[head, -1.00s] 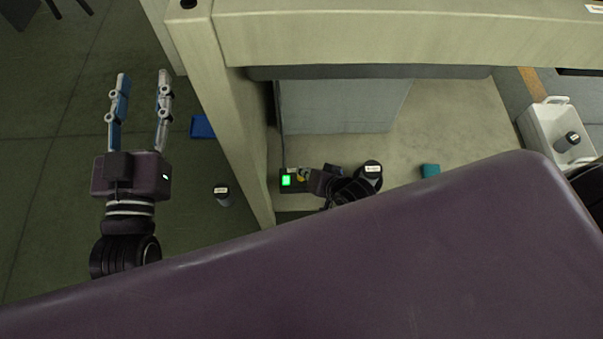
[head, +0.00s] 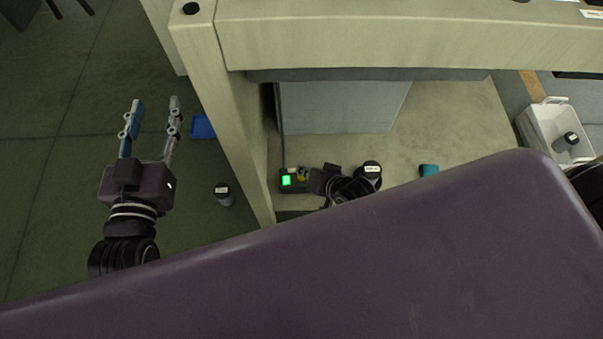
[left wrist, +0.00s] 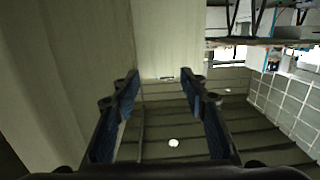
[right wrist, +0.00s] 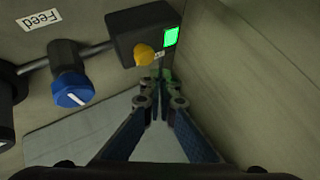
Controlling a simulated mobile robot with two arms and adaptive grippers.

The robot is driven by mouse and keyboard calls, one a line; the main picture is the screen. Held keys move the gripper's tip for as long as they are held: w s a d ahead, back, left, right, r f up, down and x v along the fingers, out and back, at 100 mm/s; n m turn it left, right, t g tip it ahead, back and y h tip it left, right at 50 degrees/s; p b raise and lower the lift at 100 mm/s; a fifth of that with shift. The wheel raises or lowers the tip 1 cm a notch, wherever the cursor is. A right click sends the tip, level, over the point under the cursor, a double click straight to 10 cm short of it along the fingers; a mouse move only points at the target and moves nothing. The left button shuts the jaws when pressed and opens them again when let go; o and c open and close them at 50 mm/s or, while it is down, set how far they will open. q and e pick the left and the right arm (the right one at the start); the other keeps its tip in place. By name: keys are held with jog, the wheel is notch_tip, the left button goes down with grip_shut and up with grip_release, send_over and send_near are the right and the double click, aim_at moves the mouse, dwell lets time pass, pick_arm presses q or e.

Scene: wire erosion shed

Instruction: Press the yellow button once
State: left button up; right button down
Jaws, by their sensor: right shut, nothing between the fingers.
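The yellow button (right wrist: 146,54) is a round knob on a dark box (right wrist: 128,28) in the right wrist view. A lit green square (right wrist: 171,37) is beside it on the box. My right gripper (right wrist: 158,84) is shut and empty. Its fingertips are just below the button in that view, and I see a gap in the picture. In the head view the green light (head: 286,181) and the yellow button (head: 302,174) show just left of my right gripper, whose fingertips are hard to make out. My left gripper (head: 155,102) is open and empty over the floor at the left.
A blue knob (right wrist: 72,87) under a "Feed" label (right wrist: 40,20) is left of the box. A pale frame post (head: 225,110) stands between my two grippers. A dark-capped cylinder (head: 369,172) is close to my right gripper. A white bin (head: 535,125) is at the right.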

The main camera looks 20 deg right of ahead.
jog(key=shift+r+p, duration=0.35)
jog(key=shift+r, duration=0.05)
pick_arm(q)
jog(key=s+a+f+g+y+p, duration=0.25)
jog(key=s+f+g, duration=0.4)
jog(key=f, duration=0.45)
pick_arm(e)
jog(key=shift+r+b, duration=0.4)
jog(key=shift+r, duration=0.3)
jog(key=shift+r+p, duration=0.5)
jog(key=shift+p, duration=0.05)
jog(key=shift+r+p, duration=0.65)
jog(key=shift+p, duration=0.15)
pick_arm(q)
jog(key=s+a+f+g, duration=0.2)
jog(key=s+f+g, duration=0.1)
jog(key=s, duration=0.3)
jog(key=s+a+f+g+y, duration=0.1)
jog(key=s+a+f+g, duration=0.1)
jog(key=s, duration=0.4)
jog(key=shift+s+a+f+n+g, duration=0.4)
jog(key=shift+f+g, duration=0.3)
jog(key=shift+g, duration=0.15)
jog(key=shift+w, duration=0.1)
